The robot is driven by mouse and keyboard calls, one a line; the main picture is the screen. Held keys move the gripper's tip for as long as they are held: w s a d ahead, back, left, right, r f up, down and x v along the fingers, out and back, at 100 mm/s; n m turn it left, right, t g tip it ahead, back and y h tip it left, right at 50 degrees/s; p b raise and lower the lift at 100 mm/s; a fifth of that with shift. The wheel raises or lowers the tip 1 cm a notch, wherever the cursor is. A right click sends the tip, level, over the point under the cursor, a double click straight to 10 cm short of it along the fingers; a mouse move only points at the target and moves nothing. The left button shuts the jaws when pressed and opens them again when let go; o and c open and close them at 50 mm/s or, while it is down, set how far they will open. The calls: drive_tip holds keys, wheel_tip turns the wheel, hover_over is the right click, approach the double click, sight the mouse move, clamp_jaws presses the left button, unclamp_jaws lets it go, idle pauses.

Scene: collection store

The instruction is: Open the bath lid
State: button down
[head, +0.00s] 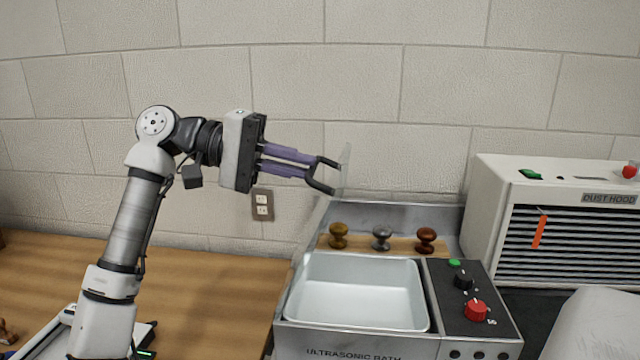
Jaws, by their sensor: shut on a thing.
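The ultrasonic bath (355,338) stands at the lower middle, and its pale empty basin is uncovered. The lid (345,170) looks like a clear thin panel, seen nearly edge-on and upright, above the back left part of the bath. A dark curved handle (326,187) is on its left side. My gripper (314,168), with purple fingers, points right and is shut on the lid handle. Whether the lid still joins the bath at a hinge cannot be told.
Three knobs, bronze (338,236), silver (381,238) and copper (426,240), stand on a wooden strip behind the basin. A control panel (487,330) is right of the basin. The dust hood (490,195) stands at the right. A block wall is close behind.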

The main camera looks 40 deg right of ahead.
drive_tip(key=shift+w+a+f+g+h+b, duration=0.1)
drive_tip(key=shift+w+a+g+h+b, duration=0.4)
drive_tip(key=shift+w+a, duration=0.35)
drive_tip(key=shift+w+a+g+h+b, duration=0.4)
drive_tip(key=shift+w+a+g, duration=0.15)
drive_tip(key=shift+w, duration=0.35)
drive_tip(key=c, duration=1.5)
unclamp_jaws()
drive_tip(key=b+v, duration=0.1)
drive_tip(key=v, duration=1.2)
drive_tip(key=shift+w+a, duration=0.3)
drive_tip(key=shift+r, duration=0.2)
